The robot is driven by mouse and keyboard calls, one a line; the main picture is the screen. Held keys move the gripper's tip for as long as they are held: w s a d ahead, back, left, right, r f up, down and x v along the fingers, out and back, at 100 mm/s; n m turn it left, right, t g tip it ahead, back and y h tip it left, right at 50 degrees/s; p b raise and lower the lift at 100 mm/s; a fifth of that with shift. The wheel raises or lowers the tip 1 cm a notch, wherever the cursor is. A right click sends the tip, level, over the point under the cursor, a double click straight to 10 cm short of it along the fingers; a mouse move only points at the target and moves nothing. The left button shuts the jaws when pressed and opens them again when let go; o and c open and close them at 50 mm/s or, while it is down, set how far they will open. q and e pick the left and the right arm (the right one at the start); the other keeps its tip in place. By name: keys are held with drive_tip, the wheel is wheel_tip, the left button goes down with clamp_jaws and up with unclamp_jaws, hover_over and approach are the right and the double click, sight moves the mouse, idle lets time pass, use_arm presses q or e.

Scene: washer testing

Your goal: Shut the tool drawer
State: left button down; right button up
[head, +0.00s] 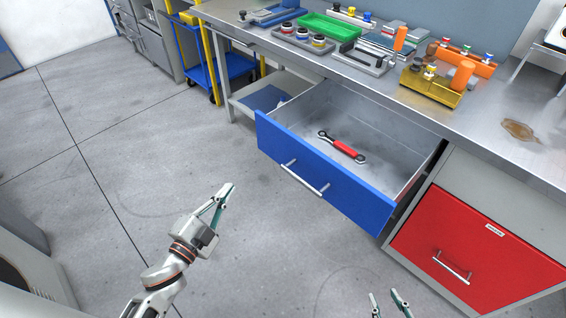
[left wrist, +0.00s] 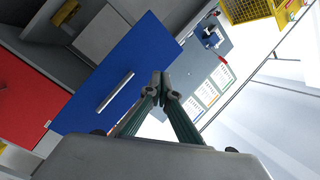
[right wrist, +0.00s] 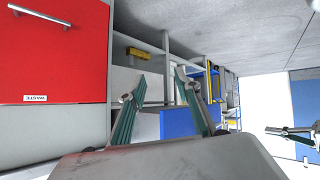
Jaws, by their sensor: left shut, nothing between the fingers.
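The tool drawer (head: 350,205) has a blue front with a silver bar handle (head: 304,179) and stands pulled out from the workbench. A red-handled wrench (head: 343,148) lies inside it. My left gripper (head: 229,186) is shut and empty, in front of the blue front and apart from it, left of the handle. In the left wrist view its fingertips (left wrist: 161,76) meet, with the blue front (left wrist: 120,65) behind. My right gripper (head: 386,295) is at the bottom edge of the head view, its fingers apart. The right wrist view shows those fingers (right wrist: 160,90) open and empty.
A closed red drawer or door (head: 478,240) is right of the tool drawer. The metal workbench top (head: 480,125) carries trays, blocks and parts. A blue cart (head: 205,65) stands at the back left. The grey floor (head: 130,130) before the drawer is clear.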

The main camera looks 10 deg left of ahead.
use_arm(q)
drive_tip(key=w+d+m+h+b, duration=0.1)
drive_tip(key=w+d+m+h, duration=0.15)
drive_tip(key=m, duration=0.25)
drive_tip(key=m+g+h+b, duration=0.3)
drive_tip(key=m, duration=0.3)
approach(289, 155)
drive_tip(key=x, duration=0.5)
drive_tip(key=shift+d+f, duration=0.1)
drive_tip(key=shift+f, duration=0.15)
drive_tip(key=shift+w+d, duration=0.2)
drive_tip(key=shift+w, duration=0.2)
drive_tip(key=shift+w+d, duration=0.2)
drive_tip(key=shift+w, duration=0.15)
use_arm(e)
drive_tip(key=shift+w+d+f, duration=0.1)
drive_tip(key=shift+w+f, duration=0.1)
drive_tip(key=shift+f, duration=0.35)
drive_tip(key=shift+w+d+f, duration=0.1)
drive_tip(key=shift+w+f, duration=0.1)
drive_tip(key=shift+f, duration=0.3)
use_arm(q)
drive_tip(key=shift+r, duration=0.1)
